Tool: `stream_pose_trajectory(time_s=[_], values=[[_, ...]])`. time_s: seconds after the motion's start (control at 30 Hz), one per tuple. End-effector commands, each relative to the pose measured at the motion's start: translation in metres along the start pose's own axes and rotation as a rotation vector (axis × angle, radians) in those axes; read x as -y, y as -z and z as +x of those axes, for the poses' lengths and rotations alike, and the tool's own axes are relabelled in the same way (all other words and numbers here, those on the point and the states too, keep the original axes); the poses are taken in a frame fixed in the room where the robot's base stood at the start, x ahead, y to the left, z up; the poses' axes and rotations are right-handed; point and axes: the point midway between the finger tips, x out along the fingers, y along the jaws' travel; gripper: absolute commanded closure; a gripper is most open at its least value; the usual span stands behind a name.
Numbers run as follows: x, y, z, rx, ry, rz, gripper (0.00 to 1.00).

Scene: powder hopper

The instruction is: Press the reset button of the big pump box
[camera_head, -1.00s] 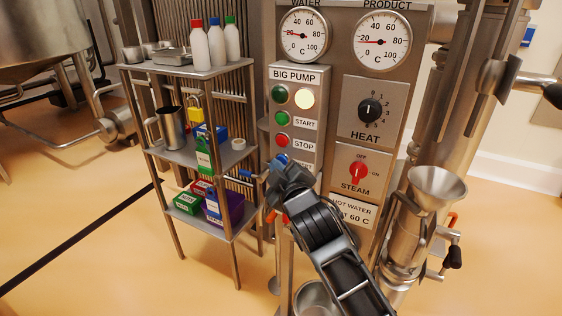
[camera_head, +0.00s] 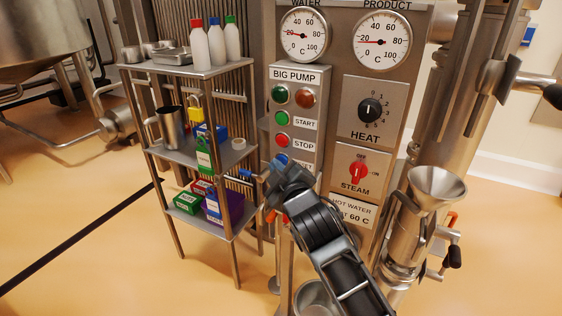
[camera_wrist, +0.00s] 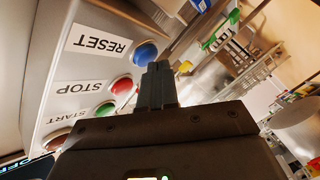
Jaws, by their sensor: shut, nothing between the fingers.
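The big pump box (camera_head: 312,85) has a green lamp (camera_head: 279,95) and an amber-brown lamp (camera_head: 308,97), both looking unlit. Below are the green START button (camera_head: 282,118), the red STOP button (camera_head: 282,139) and the blue RESET button (camera_head: 281,159), whose lower part and label my gripper partly hides. In the wrist view, the blue RESET button (camera_wrist: 145,52) shows beside its label. My gripper (camera_wrist: 158,68) is shut and empty, with its fingertips right at the RESET button; whether they touch it I cannot tell.
A HEAT knob (camera_head: 370,110) and a red STEAM knob (camera_head: 357,172) sit on the panel to the right. A steel shelf (camera_head: 239,159) with bottles, cups and boxes stands close on the left. A metal funnel (camera_head: 437,188) is at the right. Open floor lies at left.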

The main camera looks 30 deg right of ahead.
Motion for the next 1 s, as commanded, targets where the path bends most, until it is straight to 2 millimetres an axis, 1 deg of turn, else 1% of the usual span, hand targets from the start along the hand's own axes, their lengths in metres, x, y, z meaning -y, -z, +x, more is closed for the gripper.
stream_pose_trajectory(time_s=[0.17, 0.57, 1.0], values=[[0.005, 0.004, -0.006, 0.000, 0.002, 0.000, 1.00], [0.008, 0.007, -0.009, -0.001, 0.002, 0.000, 1.00], [0.028, 0.026, -0.036, -0.002, 0.002, 0.000, 1.00]])
